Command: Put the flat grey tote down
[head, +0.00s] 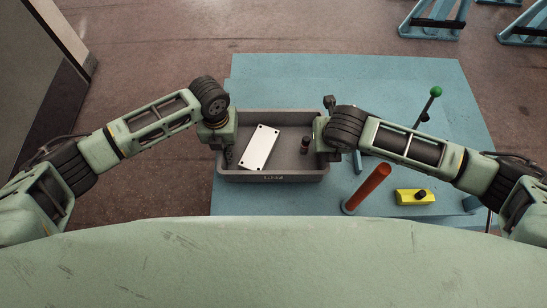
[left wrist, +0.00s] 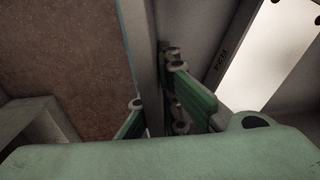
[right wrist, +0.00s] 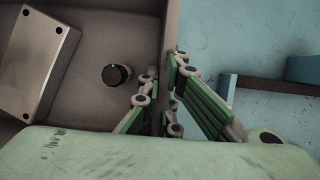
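The flat grey tote (head: 298,177) is in the middle of the head view, over the left part of the blue table. My left gripper (head: 228,153) is at its left wall and my right gripper (head: 326,152) at its right wall. In the left wrist view, the fingers (left wrist: 160,100) close on both sides of the tote's wall (left wrist: 143,45). In the right wrist view, the fingers (right wrist: 163,92) also pinch the wall (right wrist: 171,25) between them. The tote looks level. I cannot tell whether its underside touches the table.
A white plate (head: 260,147) and a small dark knob-like part (head: 305,146) lie in the tote. Right of it on the blue table (head: 400,80) are a red cylinder (head: 367,188), a yellow block (head: 415,197) and a green-knobbed lever (head: 436,91). The table's back is clear.

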